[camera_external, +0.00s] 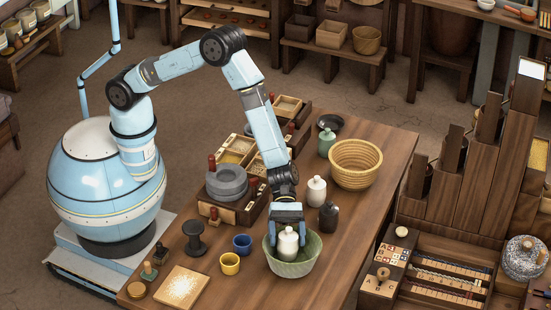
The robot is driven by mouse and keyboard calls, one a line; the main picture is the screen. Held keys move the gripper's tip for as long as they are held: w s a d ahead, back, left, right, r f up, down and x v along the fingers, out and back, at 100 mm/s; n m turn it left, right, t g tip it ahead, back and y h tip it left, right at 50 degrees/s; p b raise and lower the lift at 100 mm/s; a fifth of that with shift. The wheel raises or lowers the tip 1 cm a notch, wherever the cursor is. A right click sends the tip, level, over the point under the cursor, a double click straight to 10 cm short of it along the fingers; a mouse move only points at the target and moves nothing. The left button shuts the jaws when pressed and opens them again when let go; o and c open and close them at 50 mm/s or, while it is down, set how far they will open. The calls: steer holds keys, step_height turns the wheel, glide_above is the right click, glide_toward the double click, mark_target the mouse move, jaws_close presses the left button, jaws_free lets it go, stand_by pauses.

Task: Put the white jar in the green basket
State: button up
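A white jar (288,245) with a small knob on top stands upright inside the green basket (292,269), near the front of the table. The basket wall hides its lower part. My gripper (288,232) points straight down over the basket, with a finger on each side of this jar's upper part. I cannot tell whether the fingers touch the jar or stand apart from it. A second white jar (316,191), cream-toned with a knobbed lid, stands on the table behind the basket.
A dark jar (328,217) stands close behind the basket, with blue (242,244) and yellow (230,263) cups to its left. A tan basket (355,165), a green jar (326,142) and a stone quern (227,185) stand farther back. The table's right front is clear.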

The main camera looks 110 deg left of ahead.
steer(key=shift+o, duration=0.8)
steer(key=shift+s+a+f, duration=0.1)
steer(key=shift+f, duration=0.1)
steer(key=shift+r, duration=0.4)
steer(key=r+v, duration=0.1)
steer(key=v, duration=1.1)
steer(key=s+a+r+m+g+y, duration=0.2)
steer(key=s+r+m, duration=0.5)
steer(key=s+r, duration=0.35)
steer(key=s+a+r+m+g+y, duration=0.2)
steer(key=s+r+m, duration=0.5)
steer(key=s+r, duration=0.35)
steer(key=s+a+r+m+t+y, duration=0.1)
steer(key=s+a+r+m+y, duration=0.1)
steer(key=s+a, duration=0.3)
steer(key=s+a+r+m+t+y, duration=0.1)
steer(key=s+a+r+m+y, duration=0.2)
steer(key=s, duration=0.8)
steer(key=s+a+r+m+t+y, duration=0.1)
steer(key=s+a+r+m+y, duration=0.1)
steer(key=s+a+m, duration=0.4)
steer(key=s+a+y, duration=0.1)
steer(key=s+a, duration=0.1)
steer(key=s, duration=0.1)
steer(key=shift+r, duration=0.25)
